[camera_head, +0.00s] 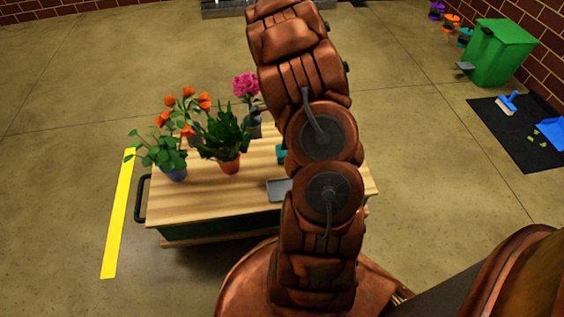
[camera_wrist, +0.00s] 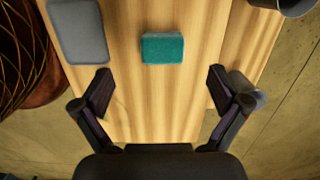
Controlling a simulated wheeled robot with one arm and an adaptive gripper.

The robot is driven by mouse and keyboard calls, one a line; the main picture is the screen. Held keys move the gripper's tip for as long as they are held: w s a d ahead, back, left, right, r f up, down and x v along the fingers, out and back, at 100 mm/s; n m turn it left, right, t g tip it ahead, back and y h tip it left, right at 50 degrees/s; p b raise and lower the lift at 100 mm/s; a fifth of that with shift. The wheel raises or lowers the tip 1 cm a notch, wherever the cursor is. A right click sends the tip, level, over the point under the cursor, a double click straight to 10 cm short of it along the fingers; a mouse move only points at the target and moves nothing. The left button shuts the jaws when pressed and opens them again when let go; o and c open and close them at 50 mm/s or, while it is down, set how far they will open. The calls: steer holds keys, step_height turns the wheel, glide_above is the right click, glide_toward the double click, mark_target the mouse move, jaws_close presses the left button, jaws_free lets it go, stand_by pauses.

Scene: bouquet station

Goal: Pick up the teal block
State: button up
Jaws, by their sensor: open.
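The teal block (camera_wrist: 162,49) lies on the wooden table top (camera_wrist: 140,105) in the wrist view, near the top centre. A small teal part of it (camera_head: 281,154) shows in the head view, mostly hidden behind my arm. My gripper (camera_wrist: 160,88) is open and empty in the wrist view. Its two fingers are spread wide, and the block lies beyond the fingertips, roughly centred between them, with no contact seen. In the head view my gripper is hidden by my arm.
A grey tray (camera_wrist: 79,30) lies left of the block. A dark grey pot (camera_wrist: 290,5) is at the top right, and a grey rounded object (camera_wrist: 245,88) is behind the right finger. Potted plants (camera_head: 228,166) stand on the table's left half. Wood around the block is clear.

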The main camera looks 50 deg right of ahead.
steer(key=shift+d+f, duration=0.2)
steer(key=shift+f, duration=0.3)
steer(key=shift+d+f, duration=0.15)
steer(key=shift+f, duration=0.35)
steer(key=shift+w+a+f+b, duration=0.1)
steer(key=shift+f+b, duration=0.8)
steer(key=shift+f, duration=0.9)
steer(key=shift+a+f+b, duration=0.1)
steer(key=shift+f+b, duration=0.8)
steer(key=shift+f, duration=0.85)
steer(key=shift+c, duration=0.4)
steer(key=c, duration=1.3)
steer(key=shift+o, duration=0.2)
steer(key=shift+r, duration=0.1)
steer(key=shift+r+p, duration=0.45)
steer(key=shift+r, duration=0.15)
step_height(320, 180, up, 2)
steer(key=shift+r+p, duration=0.15)
steer(key=shift+p, duration=0.5)
steer(key=s+p, duration=0.1)
steer(key=s, duration=0.4)
steer(key=s+d+r+p, duration=0.1)
steer(key=s, duration=0.4)
steer(key=s+p, duration=0.1)
steer(key=s, duration=0.5)
steer(key=shift+d+r+p, duration=0.15)
steer(key=shift+d+p, duration=0.05)
steer(key=shift+p, duration=0.15)
